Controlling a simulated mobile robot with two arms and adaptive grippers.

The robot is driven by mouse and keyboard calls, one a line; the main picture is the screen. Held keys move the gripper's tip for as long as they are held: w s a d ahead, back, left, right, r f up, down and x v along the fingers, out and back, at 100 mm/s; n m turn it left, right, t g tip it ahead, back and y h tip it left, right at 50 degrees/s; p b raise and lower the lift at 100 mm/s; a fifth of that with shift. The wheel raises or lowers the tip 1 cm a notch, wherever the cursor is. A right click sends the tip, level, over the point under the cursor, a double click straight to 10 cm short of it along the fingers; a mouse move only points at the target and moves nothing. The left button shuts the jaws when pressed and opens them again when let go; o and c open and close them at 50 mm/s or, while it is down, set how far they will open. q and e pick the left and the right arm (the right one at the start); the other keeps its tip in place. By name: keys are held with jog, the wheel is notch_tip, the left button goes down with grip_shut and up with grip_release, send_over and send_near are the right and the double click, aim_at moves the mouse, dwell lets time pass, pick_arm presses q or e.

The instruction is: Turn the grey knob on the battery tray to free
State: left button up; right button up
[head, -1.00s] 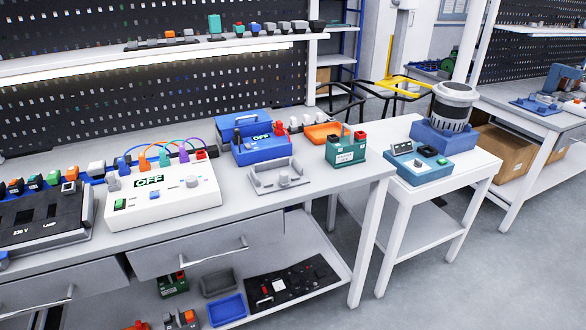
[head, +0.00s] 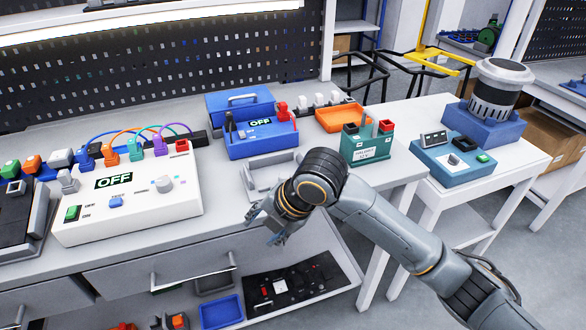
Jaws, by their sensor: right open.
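The grey battery tray (head: 257,178) lies near the front edge of the bench, in front of the blue box. Its left and back rims show. My right wrist and gripper cover its front right part, and the knob is hidden behind them now. My right gripper (head: 263,226) is open and empty, at the front edge of the bench and just in front of the tray. My left gripper is not in view.
A white panel reading OFF (head: 132,198) stands left of the tray.

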jog(key=w+d+r+n+t+h, duration=0.1)
jog(key=w+d+r+n+h, duration=0.15)
jog(key=w+r+n, duration=0.4)
jog(key=w+d+r+n+h, duration=0.1)
jog(key=d+r+n+h, duration=0.2)
jog(key=r, duration=0.6)
jog(key=shift+n+y, duration=0.25)
jog(key=shift+y, duration=0.6)
jog(key=x, duration=1.3)
jog(key=shift+d+f, duration=0.1)
jog(key=shift+f, duration=0.25)
grip_shut()
